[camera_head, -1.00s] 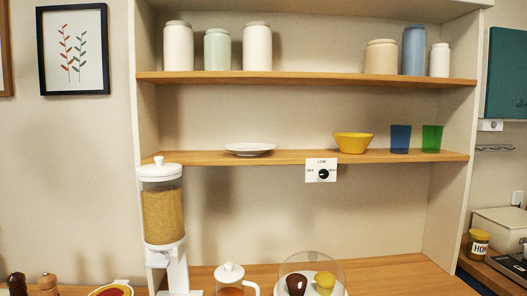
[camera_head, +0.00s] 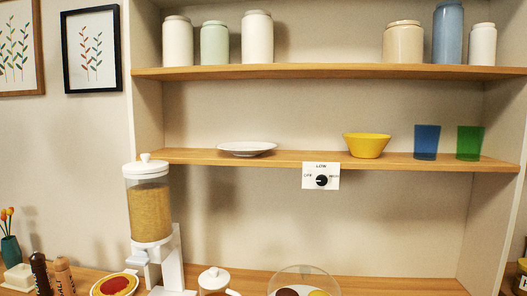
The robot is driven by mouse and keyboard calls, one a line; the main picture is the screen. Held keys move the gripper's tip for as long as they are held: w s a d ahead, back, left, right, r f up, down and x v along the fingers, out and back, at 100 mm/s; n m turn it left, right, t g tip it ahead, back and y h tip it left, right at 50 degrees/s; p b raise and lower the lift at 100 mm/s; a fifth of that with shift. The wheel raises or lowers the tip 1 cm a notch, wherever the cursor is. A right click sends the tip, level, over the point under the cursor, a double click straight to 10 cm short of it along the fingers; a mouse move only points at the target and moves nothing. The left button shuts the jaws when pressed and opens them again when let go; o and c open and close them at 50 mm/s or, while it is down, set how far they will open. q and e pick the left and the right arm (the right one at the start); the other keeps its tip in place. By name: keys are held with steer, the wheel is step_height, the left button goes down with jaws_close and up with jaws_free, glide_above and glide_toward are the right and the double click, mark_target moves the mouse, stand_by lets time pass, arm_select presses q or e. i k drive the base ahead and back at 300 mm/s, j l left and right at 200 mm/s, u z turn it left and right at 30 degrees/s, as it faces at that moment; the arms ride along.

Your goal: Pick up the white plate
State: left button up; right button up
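The white plate (camera_head: 247,149) lies flat on the middle wooden shelf (camera_head: 285,158), left of the yellow bowl, close to the shelf's front edge. Nothing covers it. Neither of my grippers shows in the head view.
On the same shelf stand a yellow bowl (camera_head: 367,145), a blue cup (camera_head: 427,142) and a green cup (camera_head: 469,142). A dial panel (camera_head: 321,176) hangs on the shelf's front edge. A cereal dispenser (camera_head: 149,205) rises below left of the plate. A glass dome (camera_head: 304,281) stands on the counter.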

mark_target(239, 149)
steer(key=i+l, duration=0.1)
steer(key=l, duration=0.35)
steer(key=i+l, duration=0.1)
steer(key=l, duration=0.35)
steer(key=i+l, duration=0.1)
steer(key=l, duration=0.35)
steer(key=i+l, duration=0.1)
steer(key=l, duration=0.3)
